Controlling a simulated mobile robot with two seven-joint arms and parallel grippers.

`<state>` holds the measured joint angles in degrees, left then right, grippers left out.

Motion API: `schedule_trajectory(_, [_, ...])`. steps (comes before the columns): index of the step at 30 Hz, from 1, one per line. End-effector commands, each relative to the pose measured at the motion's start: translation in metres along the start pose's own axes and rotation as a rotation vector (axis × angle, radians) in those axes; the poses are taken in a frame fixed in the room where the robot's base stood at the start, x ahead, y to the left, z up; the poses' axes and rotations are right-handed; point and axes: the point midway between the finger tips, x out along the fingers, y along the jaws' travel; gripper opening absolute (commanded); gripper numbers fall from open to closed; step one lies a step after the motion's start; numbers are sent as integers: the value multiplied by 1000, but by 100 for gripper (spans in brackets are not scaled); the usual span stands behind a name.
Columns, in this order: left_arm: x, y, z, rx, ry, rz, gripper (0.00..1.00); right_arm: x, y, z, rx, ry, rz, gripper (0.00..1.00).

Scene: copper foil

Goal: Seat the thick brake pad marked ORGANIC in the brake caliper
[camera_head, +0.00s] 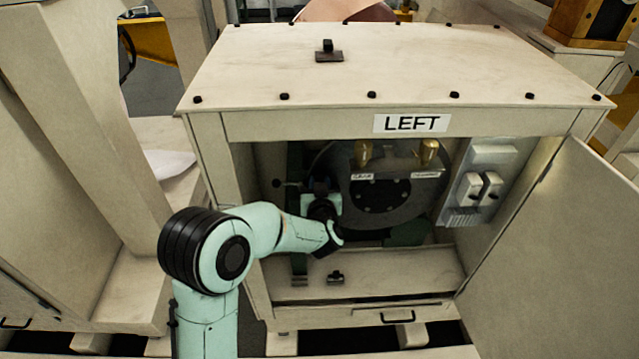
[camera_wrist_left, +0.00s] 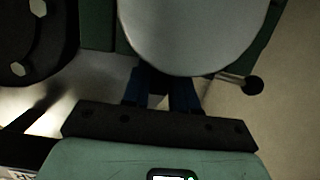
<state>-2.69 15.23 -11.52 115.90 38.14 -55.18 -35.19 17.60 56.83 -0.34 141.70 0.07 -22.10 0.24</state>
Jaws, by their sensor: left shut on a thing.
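My left gripper (camera_head: 321,192) is inside the cabinet, at the left side of the dark brake disc (camera_head: 416,207). In the left wrist view its blue fingers (camera_wrist_left: 160,92) are shut on a grey round-edged piece (camera_wrist_left: 195,35), which hides the fingertips. It may be the brake pad, but no mark on it shows. Green parts (camera_wrist_left: 97,25) lie behind it, perhaps the caliper; I cannot tell whether the piece touches them. A dark bolted part (camera_wrist_left: 35,40) is at the left there. A black-knobbed rod (camera_wrist_left: 253,85) is at the right; its knob shows in the head view (camera_head: 277,183).
The cabinet (camera_head: 300,125) marked LEFT stands open, its door (camera_head: 560,260) swung right. Two brass pieces (camera_head: 363,153) (camera_head: 430,151) sit above small labels. A switch panel (camera_head: 480,186) is at the right. A small black item (camera_head: 335,277) lies on the cabinet floor, another (camera_head: 328,53) on top.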

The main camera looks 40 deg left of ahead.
Motion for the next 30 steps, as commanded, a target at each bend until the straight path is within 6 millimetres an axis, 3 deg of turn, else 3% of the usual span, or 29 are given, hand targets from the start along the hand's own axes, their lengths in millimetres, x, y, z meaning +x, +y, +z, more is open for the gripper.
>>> schedule_trajectory(4, [0,0,-1,-1,2,0,0,0,0,0,0,0,0,43])
schedule_trajectory(5, [0,0,-1,-1,2,0,37,0,0,0,0,0,0,43])
schedule_trajectory(6, [0,0,-1,-1,2,0,50,0,0,0,0,0,0,43])
schedule_trajectory(7, [0,0,-1,-1,2,0,57,0,0,0,0,0,0,43])
schedule_trajectory(16, [-1,0,0,0,-1,1,57,0,0,0,0,0,0,43])
schedule_trajectory(20, [-12,1,0,-2,-1,1,57,1,1,0,0,-1,0,43])
schedule_trajectory(30, [-84,0,0,-2,0,4,57,8,4,2,1,-4,1,43])
